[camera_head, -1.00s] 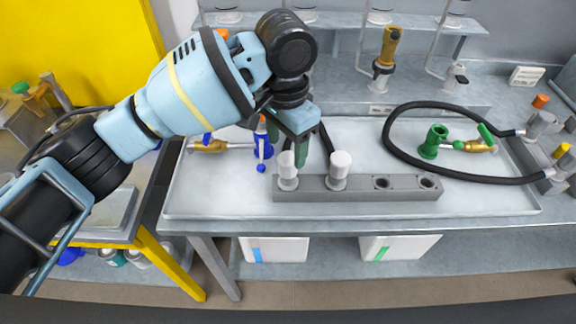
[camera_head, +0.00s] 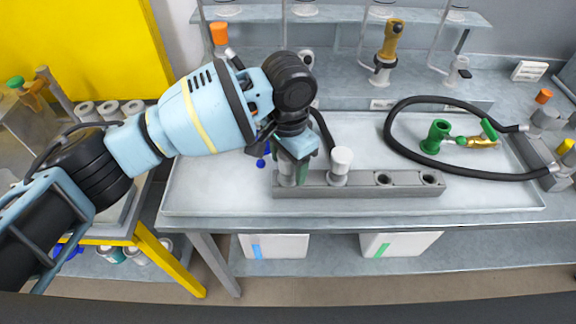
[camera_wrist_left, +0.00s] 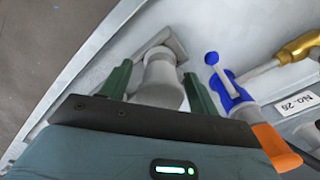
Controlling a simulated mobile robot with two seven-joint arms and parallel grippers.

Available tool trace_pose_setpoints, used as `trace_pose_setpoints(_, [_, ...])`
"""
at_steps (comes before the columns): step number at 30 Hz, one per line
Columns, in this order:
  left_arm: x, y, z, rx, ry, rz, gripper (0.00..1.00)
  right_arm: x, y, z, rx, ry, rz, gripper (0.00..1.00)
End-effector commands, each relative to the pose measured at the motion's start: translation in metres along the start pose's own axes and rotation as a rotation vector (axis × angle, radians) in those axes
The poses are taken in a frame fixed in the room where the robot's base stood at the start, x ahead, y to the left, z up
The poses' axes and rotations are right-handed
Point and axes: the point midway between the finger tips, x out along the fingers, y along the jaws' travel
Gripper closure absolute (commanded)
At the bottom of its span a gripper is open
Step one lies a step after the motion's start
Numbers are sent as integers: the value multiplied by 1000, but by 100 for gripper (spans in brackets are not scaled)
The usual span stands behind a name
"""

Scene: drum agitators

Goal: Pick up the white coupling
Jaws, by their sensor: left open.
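Two white couplings stand upright in a grey rack block (camera_head: 360,191) on the bench tray. The left coupling (camera_head: 286,174) is partly hidden by my left gripper (camera_head: 293,174); the right coupling (camera_head: 341,162) is clear of it. In the left wrist view, my left gripper (camera_wrist_left: 158,82) is open, with its green fingers on either side of a white coupling (camera_wrist_left: 158,83). Whether the fingers touch it I cannot tell. My right gripper is not in view.
A blue fitting (camera_wrist_left: 228,88) with an orange part lies close beside the gripper. The rack's two right holes are empty. A green valve (camera_head: 435,137) and a black hose (camera_head: 400,153) lie to the right. The tray's front left is clear.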

Motion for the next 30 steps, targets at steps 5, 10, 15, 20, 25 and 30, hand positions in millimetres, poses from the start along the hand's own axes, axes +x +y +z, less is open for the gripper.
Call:
trace_pose_setpoints(5, [0,0,0,0,0,0,50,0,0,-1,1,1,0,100])
trace_pose_setpoints(10, [-1,0,0,-1,0,0,72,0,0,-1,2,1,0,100])
trace_pose_setpoints(15, [-1,0,0,-1,0,-1,94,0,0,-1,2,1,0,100])
trace_pose_setpoints(20, [-2,0,0,0,1,-1,94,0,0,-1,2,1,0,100])
trace_pose_setpoints(25, [-5,0,0,0,2,-1,94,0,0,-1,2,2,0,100])
trace_pose_setpoints(30, [-18,0,-1,0,4,-1,94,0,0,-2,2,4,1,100])
